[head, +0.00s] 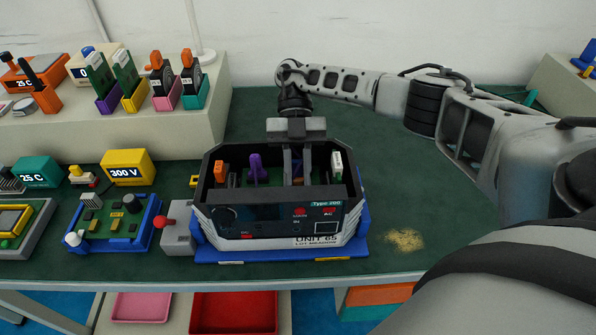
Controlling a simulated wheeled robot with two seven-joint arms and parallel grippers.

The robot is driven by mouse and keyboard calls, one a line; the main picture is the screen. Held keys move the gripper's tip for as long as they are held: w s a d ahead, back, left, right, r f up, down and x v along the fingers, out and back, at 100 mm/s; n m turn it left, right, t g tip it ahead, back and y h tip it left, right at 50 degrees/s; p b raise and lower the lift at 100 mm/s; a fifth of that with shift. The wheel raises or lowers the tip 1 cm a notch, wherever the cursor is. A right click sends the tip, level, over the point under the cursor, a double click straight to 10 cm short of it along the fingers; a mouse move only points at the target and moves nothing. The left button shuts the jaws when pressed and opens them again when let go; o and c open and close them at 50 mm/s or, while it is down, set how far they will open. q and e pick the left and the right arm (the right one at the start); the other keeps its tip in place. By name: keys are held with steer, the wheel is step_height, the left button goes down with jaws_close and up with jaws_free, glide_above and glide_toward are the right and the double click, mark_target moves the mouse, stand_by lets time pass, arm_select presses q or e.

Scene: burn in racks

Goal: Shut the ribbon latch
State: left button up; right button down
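An open-topped grey and black unit (278,228) marked "Type 200" and "UNIT 65" sits on a blue base on the green bench. Inside it stand an orange piece (220,172), a purple lever-like piece (256,168) and a white and green piece (337,164). I cannot tell which of these, if any, is the ribbon latch. My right gripper (297,176) points down into the unit, between the purple and white pieces. Its fingertips are partly hidden behind the front wall, and whether they hold anything does not show. My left gripper is out of view.
A grey block with a red-knobbed lever (178,233) stands against the unit's left side. A blue tray with a circuit board (112,226) and a yellow "300 V" box (127,166) are further left. A raised shelf (130,135) holds several coloured modules. The bench right of the unit is mostly clear.

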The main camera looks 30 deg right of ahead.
steer(key=shift+w+d+f+g, duration=0.15)
steer(key=shift+w+g, duration=0.1)
steer(key=shift+g, duration=0.15)
steer(key=shift+y, duration=0.3)
steer(key=c, duration=1.3)
jaws_free()
steer(key=shift+d, duration=0.1)
